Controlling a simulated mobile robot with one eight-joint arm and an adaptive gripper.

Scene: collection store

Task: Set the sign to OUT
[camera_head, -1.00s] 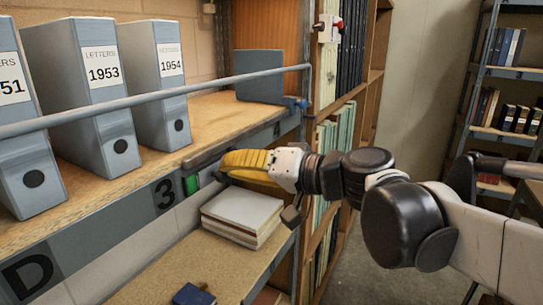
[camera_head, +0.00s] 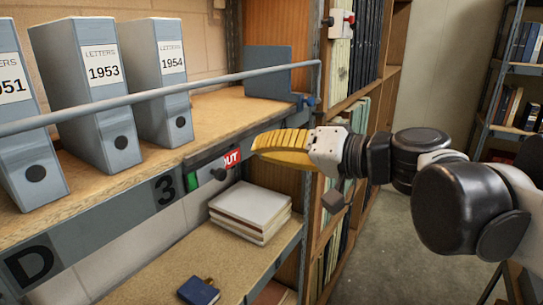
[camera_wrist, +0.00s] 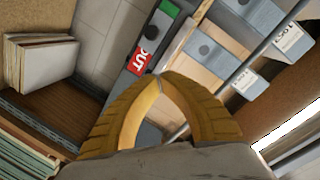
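The sign is a strip on the front edge of the upper shelf. Its red part with OUT (camera_head: 231,160) shows at the right end, and a green patch (camera_head: 191,184) shows at the left end. A pale cover plate with a dark round knob (camera_head: 219,174) sits between them. The wrist view also shows the red OUT part (camera_wrist: 138,61), the knob (camera_wrist: 150,33) and the green patch (camera_wrist: 169,8). My gripper (camera_head: 256,143), with yellow ribbed fingers, is to the right of the sign, apart from the knob. Its fingertips meet (camera_wrist: 158,77), with nothing between them.
Grey letter boxes (camera_head: 108,115) stand on the upper shelf behind a grey rail (camera_head: 165,93). A stack of books (camera_head: 250,208) and a small blue book (camera_head: 199,291) lie on the lower shelf. A wooden bookcase (camera_head: 398,50) stands to the right. The aisle floor is clear.

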